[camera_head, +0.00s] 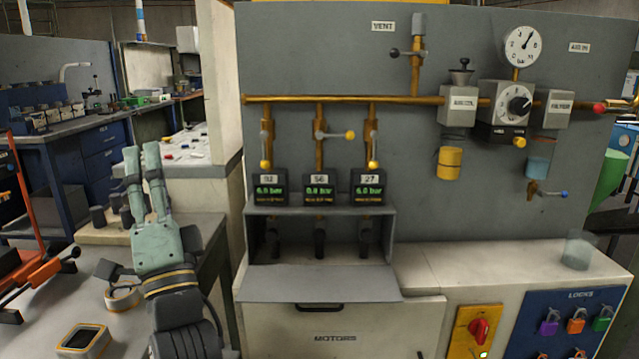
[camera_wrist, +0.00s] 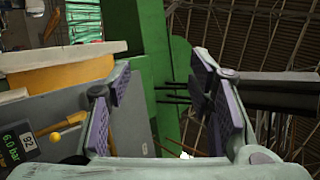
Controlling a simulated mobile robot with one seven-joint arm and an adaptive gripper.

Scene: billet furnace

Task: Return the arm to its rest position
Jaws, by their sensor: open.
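My gripper (camera_head: 141,152) points upward at the left of the camera_head view, with its two pale green fingers apart. It is over the left bench, to the left of the grey valve panel (camera_head: 300,50), and touches nothing that I can see. In the camera_wrist view my gripper (camera_wrist: 161,65) has its purple-grey pads wide apart with nothing between them. Most of my arm below the wrist is out of view.
The panel carries a brass pipe (camera_head: 345,100), several valves and a gauge (camera_head: 523,46). Its displays, tagged 92, 56 and 27, read 6.0, 0.0 and 6.0 bar. A lock board (camera_head: 575,325) is at lower right. Bench items (camera_head: 83,340) lie near my wrist.

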